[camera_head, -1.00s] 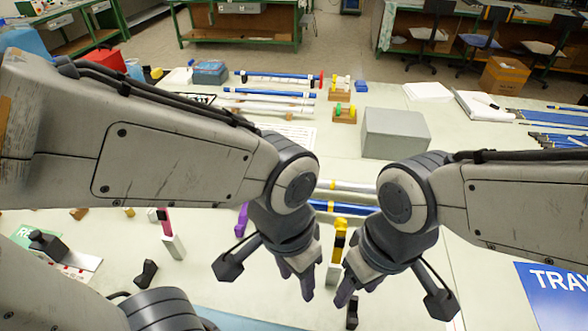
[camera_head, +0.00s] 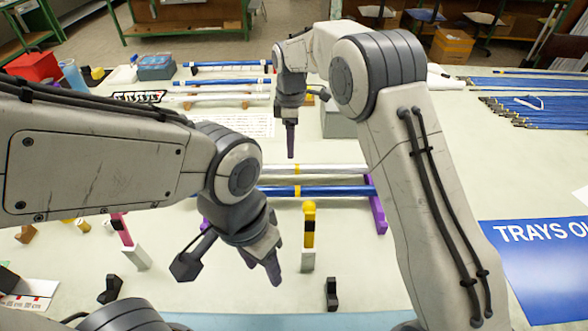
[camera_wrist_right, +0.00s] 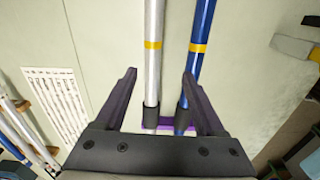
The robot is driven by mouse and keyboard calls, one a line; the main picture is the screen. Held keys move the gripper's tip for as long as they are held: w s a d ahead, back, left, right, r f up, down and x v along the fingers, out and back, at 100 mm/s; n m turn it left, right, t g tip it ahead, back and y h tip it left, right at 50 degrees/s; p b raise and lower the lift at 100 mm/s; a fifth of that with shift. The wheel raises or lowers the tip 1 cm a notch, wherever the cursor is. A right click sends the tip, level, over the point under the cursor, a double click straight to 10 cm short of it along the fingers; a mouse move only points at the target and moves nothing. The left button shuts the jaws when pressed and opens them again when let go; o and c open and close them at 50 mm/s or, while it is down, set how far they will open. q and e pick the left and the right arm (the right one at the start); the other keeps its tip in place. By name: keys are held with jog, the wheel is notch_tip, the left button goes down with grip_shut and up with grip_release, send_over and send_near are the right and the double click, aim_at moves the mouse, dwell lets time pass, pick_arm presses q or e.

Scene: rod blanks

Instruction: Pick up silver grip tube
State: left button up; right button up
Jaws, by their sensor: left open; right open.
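The silver grip tube (camera_head: 330,169) lies level across the table with a yellow band near its middle. Beside it, on the near side, lies a blue tube (camera_head: 335,191) with a matching band. My right gripper (camera_head: 291,155) points down above and just behind the silver tube, open and empty. In the right wrist view, the silver tube (camera_wrist_right: 153,65) runs between the open fingers (camera_wrist_right: 159,75), and the blue tube (camera_wrist_right: 203,30) passes close to the right finger. Contact cannot be told. My left gripper (camera_head: 272,275) is open and empty, lower in the head view, nearer than the tubes.
A purple rack (camera_head: 377,205) carries the tubes' ends. A yellow-topped upright piece (camera_head: 309,225) stands in front. A grey box (camera_head: 335,122) sits behind, partly hidden by my right arm. More tubes (camera_head: 230,84) lie at the back. A blue sign (camera_head: 540,260) is at right.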

send_over(294, 165)
jog(key=f, duration=0.5)
jog(key=shift+s+a+f, duration=0.15)
jog(key=shift+s+f, duration=0.1)
notch_tip(294, 165, down, 5)
jog(key=shift+w+r+p, duration=0.1)
jog(key=shift+w+p, duration=0.05)
jog(key=shift+p, duration=0.7)
jog(key=shift+f, duration=0.5)
grip_shut()
